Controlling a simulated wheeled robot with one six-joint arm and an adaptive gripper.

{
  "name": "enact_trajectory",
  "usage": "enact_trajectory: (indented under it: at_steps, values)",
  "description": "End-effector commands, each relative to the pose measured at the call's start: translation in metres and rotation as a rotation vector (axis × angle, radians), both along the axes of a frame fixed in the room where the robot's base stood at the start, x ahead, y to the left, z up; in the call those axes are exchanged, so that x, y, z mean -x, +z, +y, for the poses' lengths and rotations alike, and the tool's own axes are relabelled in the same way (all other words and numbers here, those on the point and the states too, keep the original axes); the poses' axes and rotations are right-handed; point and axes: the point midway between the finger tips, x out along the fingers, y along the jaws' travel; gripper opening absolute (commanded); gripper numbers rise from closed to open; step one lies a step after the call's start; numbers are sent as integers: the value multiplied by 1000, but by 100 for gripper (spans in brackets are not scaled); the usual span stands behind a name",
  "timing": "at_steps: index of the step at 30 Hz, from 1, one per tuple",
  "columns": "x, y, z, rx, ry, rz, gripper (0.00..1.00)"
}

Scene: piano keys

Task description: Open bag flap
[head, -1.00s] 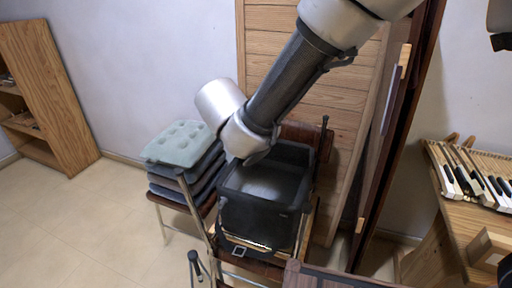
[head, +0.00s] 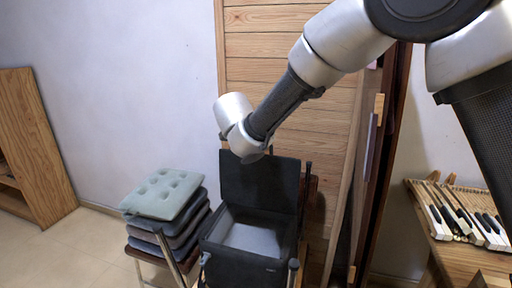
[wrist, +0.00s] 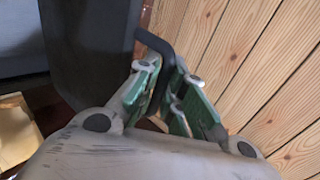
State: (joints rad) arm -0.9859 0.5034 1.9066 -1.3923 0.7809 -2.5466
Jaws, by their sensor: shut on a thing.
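The black bag (head: 243,266) sits on a chair in the lower middle of the head view, its top open and a pale grey inside showing. Its dark flap (head: 262,184) stands upright along the back rim. In the wrist view the flap (wrist: 92,45) is a dark panel at the upper left, with a black loop handle (wrist: 153,38) at its edge. My gripper (wrist: 158,76) has its green-padded fingers closed on this handle. In the head view the fingers are hidden behind my wrist, just above the flap.
Several stacked cushions (head: 165,195) lie on a chair left of the bag. A wood-plank panel (head: 290,115) stands close behind it. Piano keys (head: 455,215) rest on a bench at right, and a wooden shelf (head: 35,140) stands far left.

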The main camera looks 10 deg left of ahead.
Motion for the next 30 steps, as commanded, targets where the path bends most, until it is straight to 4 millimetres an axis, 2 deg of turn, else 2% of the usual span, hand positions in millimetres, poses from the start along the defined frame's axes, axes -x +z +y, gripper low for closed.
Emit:
enact_trajectory:
  at_steps: [16, 17, 18, 30]
  values:
    - [-6, 3, 2, -6, 3, -5, 0]
    - [-6, 3, 2, -6, 3, -5, 16]
    - [-6, 3, 2, -5, 4, -4, 19]
    - [-5, 1, 1, -2, 2, -2, 19]
